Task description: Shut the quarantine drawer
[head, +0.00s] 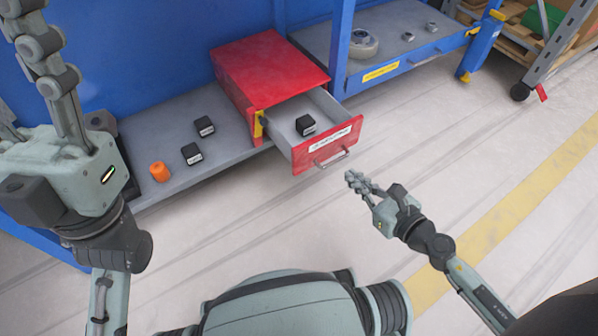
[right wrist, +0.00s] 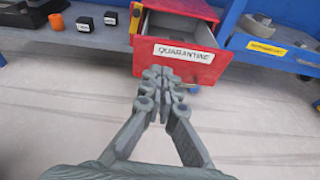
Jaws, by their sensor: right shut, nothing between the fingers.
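The quarantine drawer (head: 328,146) has a red front with a white label and a metal handle. It stands pulled out of its red cabinet (head: 268,68), with a black block (head: 305,124) inside. The right wrist view also shows the drawer front (right wrist: 183,62), its label reading "QUARANTINE". My right gripper (head: 353,178) is shut and empty, in front of the drawer near the handle; its fingers hide part of the front and handle in the wrist view. My left gripper (head: 22,12) is high at the left edge, partly cut off.
The cabinet stands on a grey shelf (head: 225,142) with two black blocks (head: 197,140) and an orange piece (head: 159,171) to its left. A blue post (head: 341,45) stands at its right. The floor before the drawer is clear.

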